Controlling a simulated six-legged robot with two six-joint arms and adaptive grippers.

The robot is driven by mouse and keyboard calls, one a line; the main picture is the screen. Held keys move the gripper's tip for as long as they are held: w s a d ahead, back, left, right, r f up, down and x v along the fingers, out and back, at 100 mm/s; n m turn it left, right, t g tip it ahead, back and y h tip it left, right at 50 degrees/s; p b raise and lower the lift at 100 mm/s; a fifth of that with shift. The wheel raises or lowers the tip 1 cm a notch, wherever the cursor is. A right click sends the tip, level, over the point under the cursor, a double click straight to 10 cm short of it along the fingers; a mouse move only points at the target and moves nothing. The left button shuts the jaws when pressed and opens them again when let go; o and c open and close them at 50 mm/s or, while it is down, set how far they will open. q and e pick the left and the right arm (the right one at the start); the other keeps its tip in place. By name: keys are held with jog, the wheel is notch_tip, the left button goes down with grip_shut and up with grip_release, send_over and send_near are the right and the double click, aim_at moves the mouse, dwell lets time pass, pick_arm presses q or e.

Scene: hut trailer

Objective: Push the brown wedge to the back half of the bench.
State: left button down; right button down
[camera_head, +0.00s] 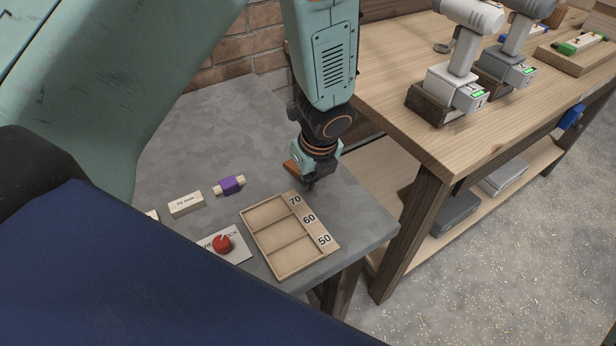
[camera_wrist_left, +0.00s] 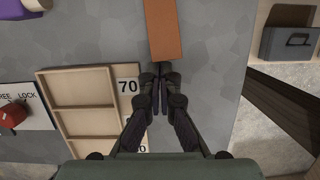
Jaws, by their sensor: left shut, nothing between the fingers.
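The brown wedge (camera_head: 291,166) lies on the grey bench (camera_head: 210,120), partly hidden behind my left gripper (camera_head: 308,184) in the head view. In the left wrist view the wedge (camera_wrist_left: 163,30) is a long orange-brown block at the top centre, cut off by the picture's edge. My left gripper (camera_wrist_left: 161,78) is shut and empty, its fingertips right at the near end of the wedge. I cannot tell whether they touch it. My right gripper is not in view.
A wooden tray (camera_head: 248,216) marked 70, 60 and 50 lies close by. A purple-banded piece (camera_head: 230,185), a 70 mm block (camera_head: 186,204) and a red knob (camera_head: 222,244) on a card lie left. The bench's back is clear; a brick wall (camera_head: 225,75) stands behind.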

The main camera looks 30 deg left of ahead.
aim_at(268, 135)
pick_arm(q)
jog(key=shift+w+a, duration=0.2)
jog(key=shift+w, duration=0.05)
jog(key=a, duration=0.1)
jog(key=w+a, duration=0.2)
jog(key=shift+w+a, duration=0.25)
jog(key=shift+a, duration=0.15)
jog(key=w+a+p, duration=0.1)
jog(key=a, duration=0.1)
jog(key=w+a+p, duration=0.2)
jog(key=a, duration=0.1)
jog(key=w+a+p, duration=0.1)
jog(key=w+a, duration=0.1)
jog(key=a, duration=0.1)
jog(key=shift+r+p, duration=0.1)
jog(key=shift+p, duration=0.3)
jog(key=a, duration=0.1)
jog(key=w+a, duration=0.2)
jog(key=shift+w+a+f, duration=0.1)
jog(key=shift+a+f, duration=0.15)
jog(key=shift+a, duration=0.15)
jog(key=shift+w+a+r+b, duration=0.1)
jog(key=shift+w+a+b, duration=0.3)
jog(key=shift+a, duration=0.05)
jog(key=shift+s, duration=0.1)
